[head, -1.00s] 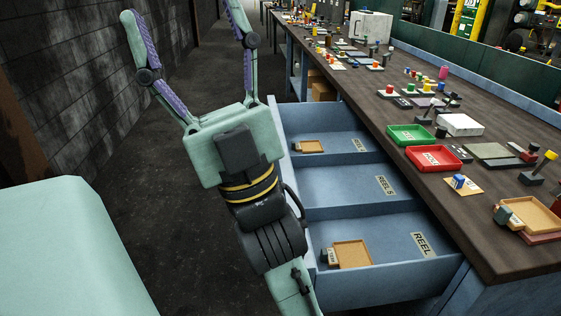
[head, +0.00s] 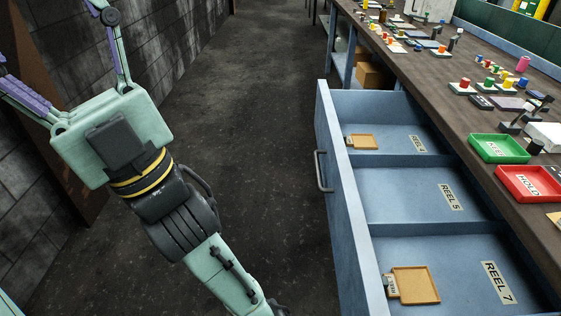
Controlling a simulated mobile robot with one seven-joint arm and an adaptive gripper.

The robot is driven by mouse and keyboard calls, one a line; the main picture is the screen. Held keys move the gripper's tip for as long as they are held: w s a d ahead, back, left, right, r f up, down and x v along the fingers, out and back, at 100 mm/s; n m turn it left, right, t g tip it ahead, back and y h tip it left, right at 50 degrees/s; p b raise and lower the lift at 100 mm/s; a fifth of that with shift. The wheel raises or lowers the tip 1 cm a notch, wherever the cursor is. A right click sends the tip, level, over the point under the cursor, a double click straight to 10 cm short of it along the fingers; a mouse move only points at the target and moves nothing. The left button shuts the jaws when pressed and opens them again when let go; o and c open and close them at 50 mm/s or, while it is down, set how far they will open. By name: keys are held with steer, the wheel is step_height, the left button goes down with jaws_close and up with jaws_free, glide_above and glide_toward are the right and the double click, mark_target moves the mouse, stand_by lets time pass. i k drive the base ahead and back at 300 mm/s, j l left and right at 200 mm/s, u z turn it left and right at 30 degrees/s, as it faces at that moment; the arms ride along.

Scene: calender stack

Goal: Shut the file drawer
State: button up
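The file drawer (head: 345,215) is a long blue drawer pulled out from under the workbench on the right. Its dark bar handle (head: 321,171) is on the outer face, toward the aisle. Inside are compartments with labels, among them REEL 5 and REEL 7. A small tan tray (head: 415,285) lies in the near compartment and another tan piece (head: 364,141) in the far one. My gripper (head: 50,40) is at the upper left, fingers spread wide and empty, tips cut off by the frame edge. It is well left of the drawer, apart from it.
The wooden workbench (head: 545,175) carries a green tray (head: 499,149), a red HOLD tray (head: 530,184) and several small coloured parts. The dark floor aisle (head: 255,130) between my arm and the drawer is clear. A block wall (head: 165,50) runs along the left.

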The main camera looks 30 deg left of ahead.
mark_target(411, 200)
steer(key=i+u, duration=0.2)
steer(key=u, duration=0.25)
steer(key=k+j+u, duration=0.4)
steer(key=k+j, duration=0.05)
steer(key=k, duration=0.15)
